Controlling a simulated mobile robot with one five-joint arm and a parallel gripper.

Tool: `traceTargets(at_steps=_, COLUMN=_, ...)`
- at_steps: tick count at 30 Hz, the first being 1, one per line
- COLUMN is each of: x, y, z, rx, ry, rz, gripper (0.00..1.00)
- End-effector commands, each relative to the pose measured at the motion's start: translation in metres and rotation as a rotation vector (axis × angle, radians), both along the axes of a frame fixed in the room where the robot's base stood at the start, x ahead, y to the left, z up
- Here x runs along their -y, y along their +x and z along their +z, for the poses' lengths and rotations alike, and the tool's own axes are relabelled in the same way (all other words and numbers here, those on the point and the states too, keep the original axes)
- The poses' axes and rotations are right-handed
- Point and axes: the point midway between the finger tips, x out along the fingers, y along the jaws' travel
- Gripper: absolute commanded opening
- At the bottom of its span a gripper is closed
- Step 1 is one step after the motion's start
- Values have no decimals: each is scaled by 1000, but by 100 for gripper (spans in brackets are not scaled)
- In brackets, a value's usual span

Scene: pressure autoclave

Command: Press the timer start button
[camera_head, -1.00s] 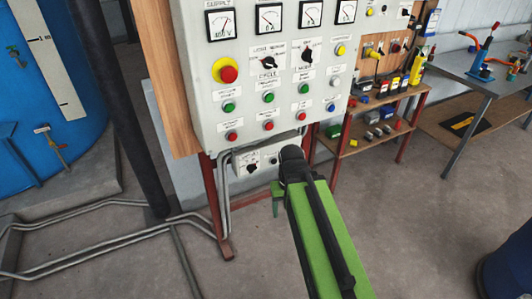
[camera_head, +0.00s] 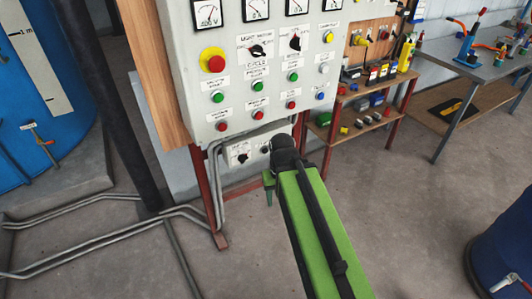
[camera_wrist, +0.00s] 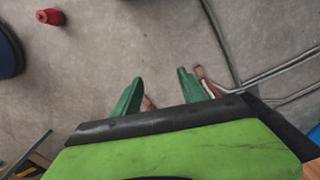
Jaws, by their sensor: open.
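The grey control panel (camera_head: 205,70) stands ahead in the head view. It has a row of green buttons, among them a left one (camera_head: 218,97), a middle one (camera_head: 258,87) and a right one (camera_head: 293,76). Red buttons and a blue one sit below them. The small labels are too blurred to tell which is the timer start button. My gripper (camera_head: 268,187) is below the panel's lower edge, apart from the buttons, and mostly hidden behind my arm. In the wrist view its two green fingers (camera_wrist: 160,78) are spread and empty over the floor; no panel button shows there.
A red emergency button (camera_head: 213,63) and a small box with a knob (camera_head: 238,153) are on and under the panel. Pipes (camera_head: 90,260) run along the floor at left. A shelf (camera_head: 350,133) and a workbench (camera_head: 455,75) stand at right. A blue drum (camera_head: 505,245) is at lower right.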

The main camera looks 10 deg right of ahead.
Motion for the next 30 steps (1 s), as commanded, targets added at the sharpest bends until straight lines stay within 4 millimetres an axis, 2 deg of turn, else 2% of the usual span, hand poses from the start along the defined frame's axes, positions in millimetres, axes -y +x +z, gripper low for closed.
traceTargets(at_steps=1, x=0, y=0, z=0, rx=0, ry=0, rz=0, gripper=41)
traceTargets(at_steps=9, x=0, y=0, z=0, rx=0, ry=0, rz=0, gripper=6)
traceTargets(at_steps=11, x=0, y=0, z=0, rx=0, ry=0, rz=0, gripper=0)
traceTargets(at_steps=30, x=0, y=0, z=0, rx=0, ry=0, rz=0, gripper=0)
